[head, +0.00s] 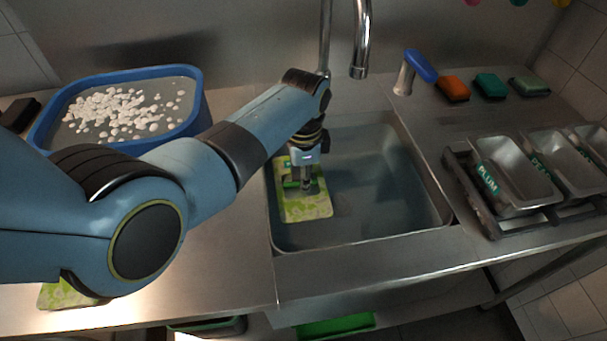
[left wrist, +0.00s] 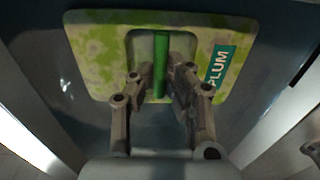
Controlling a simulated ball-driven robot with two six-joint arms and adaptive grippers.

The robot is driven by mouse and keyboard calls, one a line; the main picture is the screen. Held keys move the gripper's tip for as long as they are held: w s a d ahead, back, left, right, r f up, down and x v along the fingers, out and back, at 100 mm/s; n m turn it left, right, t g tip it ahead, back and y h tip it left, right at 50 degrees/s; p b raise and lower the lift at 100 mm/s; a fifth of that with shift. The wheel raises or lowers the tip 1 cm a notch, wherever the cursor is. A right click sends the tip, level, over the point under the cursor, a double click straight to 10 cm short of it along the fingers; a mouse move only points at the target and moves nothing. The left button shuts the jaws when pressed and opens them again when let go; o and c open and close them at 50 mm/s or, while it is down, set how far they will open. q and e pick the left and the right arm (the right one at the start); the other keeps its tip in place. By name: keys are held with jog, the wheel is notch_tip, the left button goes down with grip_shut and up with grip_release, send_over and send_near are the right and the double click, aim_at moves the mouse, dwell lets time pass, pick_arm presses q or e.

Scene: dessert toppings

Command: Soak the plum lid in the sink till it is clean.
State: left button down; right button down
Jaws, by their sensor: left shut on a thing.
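The plum lid (head: 309,206) is in the left part of the sink (head: 388,229). It is a pale board with yellow-green blotches. In the left wrist view the lid (left wrist: 95,52) shows a teal PLUM label and a green bar handle (left wrist: 160,62). My left gripper (head: 305,186) points down into the sink and is shut on the handle, which also shows in the left wrist view between its fingers (left wrist: 159,88). Bluish water seems to fill the sink; how deep the lid sits is hard to tell.
A blue tub (head: 190,118) with white bits stands at the left. A faucet (head: 361,45) hangs behind the sink. Metal bins, one marked PLUM (head: 515,183), sit in a rack at the right.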

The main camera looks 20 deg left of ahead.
aim_at(304, 196)
pick_arm(q)
jog(key=shift+f+b, duration=2.25)
jog(key=shift+f, duration=1.05)
jog(key=c, duration=1.2)
grip_release()
jog(key=shift+c, duration=0.2)
notch_tip(304, 196, up, 11)
jog(key=p, duration=1.2)
jog(key=shift+r, duration=0.15)
notch_tip(304, 196, up, 2)
jog(key=shift+r+p, duration=0.25)
jog(key=shift+p, duration=0.45)
jog(key=shift+r, duration=1.1)
